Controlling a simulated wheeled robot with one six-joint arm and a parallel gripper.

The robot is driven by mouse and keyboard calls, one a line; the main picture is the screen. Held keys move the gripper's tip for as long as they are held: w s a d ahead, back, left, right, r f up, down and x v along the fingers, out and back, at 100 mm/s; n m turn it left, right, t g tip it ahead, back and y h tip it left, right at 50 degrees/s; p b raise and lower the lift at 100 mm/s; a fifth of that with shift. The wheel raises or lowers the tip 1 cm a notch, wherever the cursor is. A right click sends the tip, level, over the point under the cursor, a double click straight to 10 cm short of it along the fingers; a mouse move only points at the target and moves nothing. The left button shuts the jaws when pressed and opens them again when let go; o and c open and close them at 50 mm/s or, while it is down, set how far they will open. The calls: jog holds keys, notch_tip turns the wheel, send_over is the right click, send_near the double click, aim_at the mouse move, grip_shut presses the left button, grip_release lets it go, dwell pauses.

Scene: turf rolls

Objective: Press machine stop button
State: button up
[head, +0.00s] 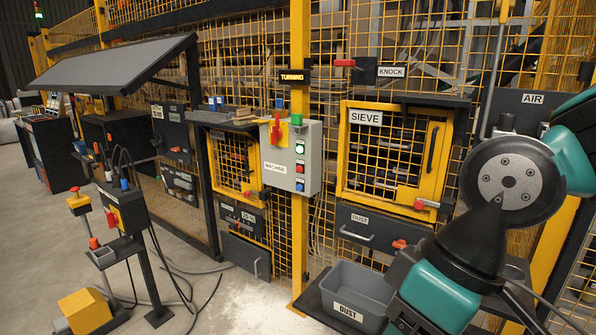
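The grey control box labelled MACHINE (279,168) is fixed to a yellow post near the picture's middle. A column of small buttons runs down its right side. A red button (300,168) sits in the middle part of the column, with a blue button (300,185) below it and a greenish one above. No stop label is readable on the buttons. A red switch handle on a yellow plate (277,132) sits at the box's upper left, and a green lamp is on top. My arm fills the right side, apart from the box; my gripper does not show.
A lit TURNING sign (291,77) is above the box. A caged SIEVE door (394,153) stands to its right. A grey DUST bin (356,297) sits low in front. A pedestal with a box and red switch (122,208) stands at left, with cables on the floor.

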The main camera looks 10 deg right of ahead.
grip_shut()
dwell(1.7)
